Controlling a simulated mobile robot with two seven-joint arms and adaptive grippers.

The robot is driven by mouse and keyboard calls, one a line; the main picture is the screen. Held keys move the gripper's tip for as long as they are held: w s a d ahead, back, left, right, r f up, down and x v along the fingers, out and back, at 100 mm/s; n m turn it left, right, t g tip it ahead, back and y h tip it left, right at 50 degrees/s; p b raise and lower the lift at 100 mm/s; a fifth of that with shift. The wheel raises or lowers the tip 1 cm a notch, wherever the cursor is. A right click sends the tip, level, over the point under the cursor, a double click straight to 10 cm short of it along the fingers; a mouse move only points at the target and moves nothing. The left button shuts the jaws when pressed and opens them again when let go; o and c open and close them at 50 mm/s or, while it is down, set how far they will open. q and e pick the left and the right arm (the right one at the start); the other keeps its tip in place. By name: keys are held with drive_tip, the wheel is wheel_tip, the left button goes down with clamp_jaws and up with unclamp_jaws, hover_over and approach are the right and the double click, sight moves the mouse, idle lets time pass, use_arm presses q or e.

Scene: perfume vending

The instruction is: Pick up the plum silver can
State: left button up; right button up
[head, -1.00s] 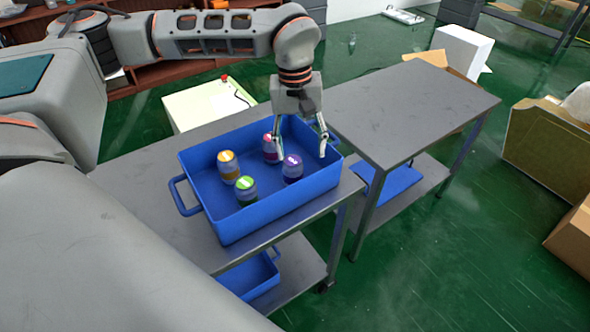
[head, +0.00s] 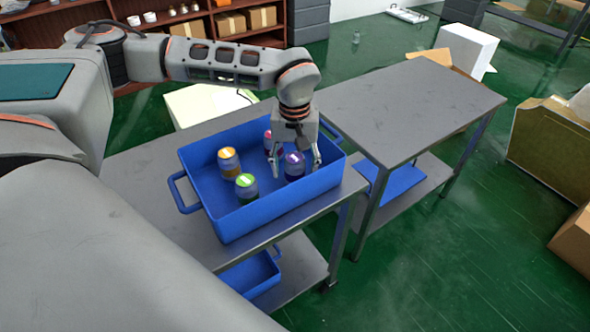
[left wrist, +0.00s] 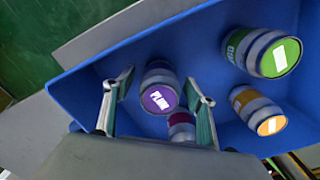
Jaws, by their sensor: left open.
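The plum silver can (head: 294,166) has a purple lid and stands in the blue crate (head: 237,229), near its right end. My left gripper (head: 297,174) is open and lowered into the crate, with one finger on either side of the can. I cannot tell whether a finger touches it. My right gripper is not in view.
In the crate are an orange-lidded can (head: 228,163), a green-lidded can (head: 246,187) and a magenta-lidded can (head: 268,143), partly hidden by my gripper. The magenta one (left wrist: 181,127) is close to the plum can. A bare grey table (head: 410,105) stands to the right.

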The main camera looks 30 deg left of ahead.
use_arm(q)
drive_tip(key=shift+r, duration=0.1)
drive_tip(key=c, duration=1.3)
drive_tip(key=shift+r, duration=0.15)
